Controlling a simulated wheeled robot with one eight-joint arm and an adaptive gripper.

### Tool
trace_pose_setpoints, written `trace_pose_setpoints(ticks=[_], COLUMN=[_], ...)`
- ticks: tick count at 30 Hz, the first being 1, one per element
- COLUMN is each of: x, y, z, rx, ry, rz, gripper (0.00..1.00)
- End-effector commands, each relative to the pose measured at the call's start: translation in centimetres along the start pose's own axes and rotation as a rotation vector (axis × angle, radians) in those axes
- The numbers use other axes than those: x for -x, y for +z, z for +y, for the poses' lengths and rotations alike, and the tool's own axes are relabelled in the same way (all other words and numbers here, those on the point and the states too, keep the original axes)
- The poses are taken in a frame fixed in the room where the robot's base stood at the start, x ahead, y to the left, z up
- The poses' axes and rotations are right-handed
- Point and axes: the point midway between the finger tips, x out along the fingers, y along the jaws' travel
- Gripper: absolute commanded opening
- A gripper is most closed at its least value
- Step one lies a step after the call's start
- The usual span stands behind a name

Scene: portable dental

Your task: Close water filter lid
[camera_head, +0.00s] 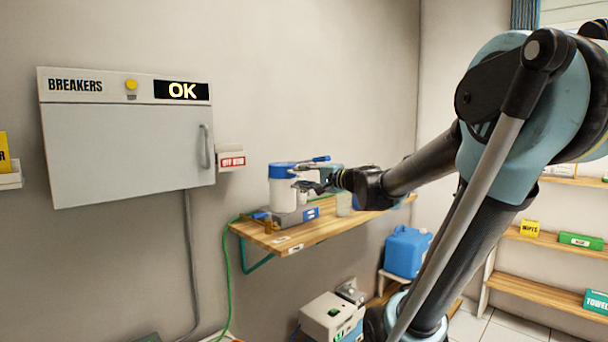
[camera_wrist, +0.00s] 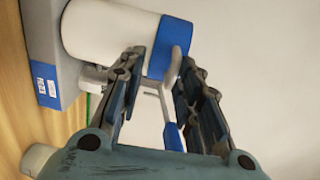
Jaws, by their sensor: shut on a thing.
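The water filter is a white cylinder (camera_head: 283,194) with a blue lid (camera_head: 283,170), standing on a grey base on the wall shelf. The lid sits on top of the body, with no clear gap visible. A lever with a blue grip (camera_head: 320,159) sticks out to the right at lid height. In the wrist view the white body (camera_wrist: 105,32) and blue lid (camera_wrist: 172,48) lie sideways. My gripper (camera_head: 304,186) is right beside the filter. There, my gripper's fingers (camera_wrist: 160,68) are on either side of the white-and-blue lever (camera_wrist: 170,125). Exact finger contact is hard to see.
The wooden shelf (camera_head: 262,235) holds the filter, with other small items behind my gripper. A breaker box (camera_head: 130,140) reading OK hangs on the wall at left. A blue water container (camera_head: 407,251) stands below right. The wall above the filter is clear.

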Motion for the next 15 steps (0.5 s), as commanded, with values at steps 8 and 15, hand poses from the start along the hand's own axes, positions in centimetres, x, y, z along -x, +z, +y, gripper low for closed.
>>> trace_pose_setpoints(ticks=[8, 15], x=[0.5, 1.7], y=[0.0, -0.1], z=[0.5, 0.2], rx=[0.011, 0.012], ry=[0.007, 0.004], rz=[0.007, 0.016], gripper=[0.29, 0.29])
